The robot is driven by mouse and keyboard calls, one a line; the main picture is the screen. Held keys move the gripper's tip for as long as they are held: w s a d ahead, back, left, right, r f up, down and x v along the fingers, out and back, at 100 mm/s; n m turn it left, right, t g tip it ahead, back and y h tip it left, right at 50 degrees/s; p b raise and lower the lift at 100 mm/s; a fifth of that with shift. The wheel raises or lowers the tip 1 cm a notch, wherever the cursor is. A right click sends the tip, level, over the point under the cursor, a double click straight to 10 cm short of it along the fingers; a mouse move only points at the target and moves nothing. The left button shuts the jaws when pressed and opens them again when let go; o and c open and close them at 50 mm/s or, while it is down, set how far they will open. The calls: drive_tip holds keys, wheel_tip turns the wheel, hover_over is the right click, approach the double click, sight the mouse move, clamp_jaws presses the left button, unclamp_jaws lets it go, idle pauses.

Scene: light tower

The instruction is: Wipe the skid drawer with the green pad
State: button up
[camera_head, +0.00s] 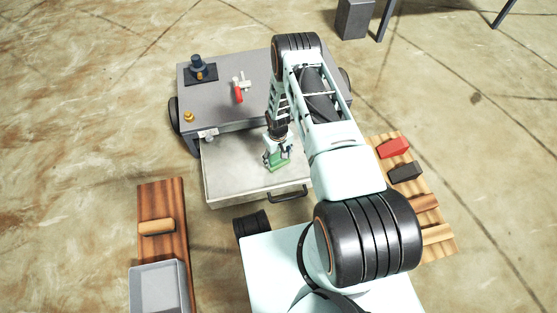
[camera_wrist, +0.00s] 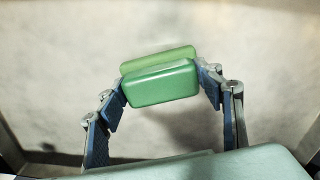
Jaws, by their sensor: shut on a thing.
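The skid drawer (camera_head: 232,176) is pulled out from the grey skid (camera_head: 235,112). Its pale grey floor fills much of the wrist view (camera_wrist: 60,60). My gripper (camera_head: 277,158) is over the right half of the drawer and is shut on the green pad (camera_head: 279,164). In the wrist view the pad (camera_wrist: 163,82) sits between the two fingertips of my gripper (camera_wrist: 163,85), tilted a little. A shadow lies on the drawer floor near the pad. I cannot tell whether the pad touches the floor.
The drawer's dark handle (camera_head: 288,195) is at its front edge. A valve with a red handle (camera_head: 238,92) and a dark blue fitting (camera_head: 199,68) stand on the skid top. A wooden board (camera_head: 160,199) with a grey bin (camera_head: 158,288) is left; a slatted pallet (camera_head: 432,217) holding blocks is right.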

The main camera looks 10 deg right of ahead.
drive_tip(key=shift+s+a, duration=0.15)
drive_tip(key=shift+a, duration=1.7)
drive_tip(key=shift+d, duration=1.85)
drive_tip(key=shift+r+p, duration=2)
drive_tip(key=shift+r, duration=1.05)
drive_tip(key=shift+r+p, duration=0.95)
drive_tip(key=shift+r, duration=0.55)
drive_tip(key=shift+r, duration=0.1)
